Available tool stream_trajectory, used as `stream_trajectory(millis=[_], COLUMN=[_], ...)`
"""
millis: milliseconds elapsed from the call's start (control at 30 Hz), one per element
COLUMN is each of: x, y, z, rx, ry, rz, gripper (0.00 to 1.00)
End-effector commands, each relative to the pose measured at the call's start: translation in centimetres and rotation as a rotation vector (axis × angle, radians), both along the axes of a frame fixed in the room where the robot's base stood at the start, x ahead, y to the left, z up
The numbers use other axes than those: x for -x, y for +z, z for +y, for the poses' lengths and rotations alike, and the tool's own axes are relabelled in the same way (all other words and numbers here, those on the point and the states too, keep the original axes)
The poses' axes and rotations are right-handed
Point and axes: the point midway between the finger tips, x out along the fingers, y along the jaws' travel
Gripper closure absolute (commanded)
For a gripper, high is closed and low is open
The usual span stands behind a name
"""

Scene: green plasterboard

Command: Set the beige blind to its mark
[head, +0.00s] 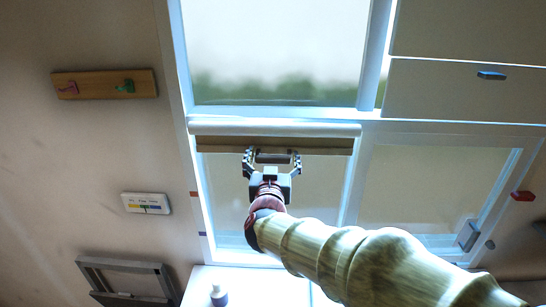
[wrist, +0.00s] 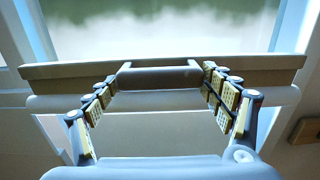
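The beige blind (head: 222,146) shows as a short strip under a white roller (head: 275,128) in the head view. A dark handle (head: 272,157) sits at the middle of its lower edge. In the wrist view the handle (wrist: 160,77) stands out from the beige bar (wrist: 60,72). My gripper (head: 272,160) is open, with one finger near each end of the handle. Small gaps seem to remain at both ends; contact is hard to judge. On the left window frame are a small red mark (head: 194,194) and a blue mark (head: 203,234).
To the right is another beige panel (head: 440,85) with a blue handle (head: 491,76). A wooden hook board (head: 137,83), a small white card (head: 145,203) and a grey frame (head: 120,268) are on the left wall. A bottle (head: 219,295) stands below the window.

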Motion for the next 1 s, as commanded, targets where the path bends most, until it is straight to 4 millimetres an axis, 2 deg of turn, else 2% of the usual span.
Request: stream_trajectory(millis=[833,1000], x=[0.01,0.01], y=[0.03,-0.21], z=[0.02,0.02], rx=[0.000,0.001], ry=[0.000,0.000], rz=[0.000,0.000], gripper=[0.69,0.70])
